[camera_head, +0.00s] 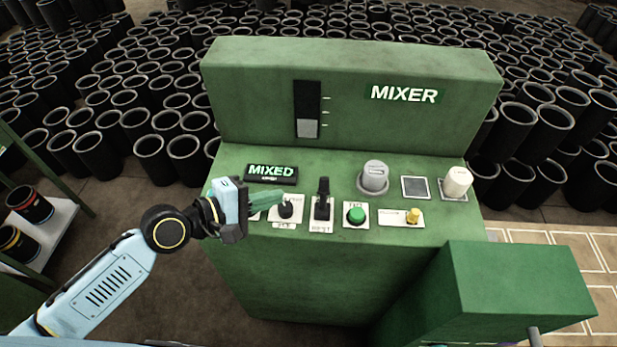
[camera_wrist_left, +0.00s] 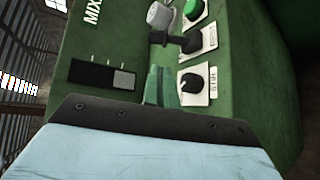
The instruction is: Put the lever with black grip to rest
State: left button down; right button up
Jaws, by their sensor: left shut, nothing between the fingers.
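The lever with black grip (camera_head: 323,187) stands on a white plate in the middle of the green mixer panel. Its grip reaches up past the plate's far edge; I cannot tell its exact tilt. In the left wrist view the lever (camera_wrist_left: 185,41) sticks out beyond the fingertips, apart from them. My left gripper (camera_head: 279,196) has its green fingers together with nothing between them, left of the lever and close to the black rotary knob (camera_head: 286,209). The closed fingers also show in the left wrist view (camera_wrist_left: 161,80). My right gripper is not in view.
Right of the lever are a green button (camera_head: 355,215), a yellow knob (camera_head: 413,216), a grey cylinder knob (camera_head: 375,176) and a white knob (camera_head: 457,181). A lit MIXED sign (camera_head: 272,172) sits behind my gripper. A green box (camera_head: 520,285) juts out at the front right.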

aim_at(324, 192)
pick_arm(q)
jog(key=shift+w+a+r+n, duration=0.2)
jog(key=shift+w+a+n, duration=0.1)
jog(key=shift+w+n, duration=0.3)
jog(key=shift+s, duration=0.1)
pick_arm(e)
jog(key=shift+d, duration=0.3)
pick_arm(q)
jog(key=shift+d, duration=0.15)
jog(key=x, duration=0.9)
jog(key=shift+w+d, duration=0.25)
jog(key=shift+w, duration=0.1)
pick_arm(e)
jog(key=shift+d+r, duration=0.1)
pick_arm(q)
jog(key=shift+s+r, duration=0.1)
jog(key=shift+s, duration=0.05)
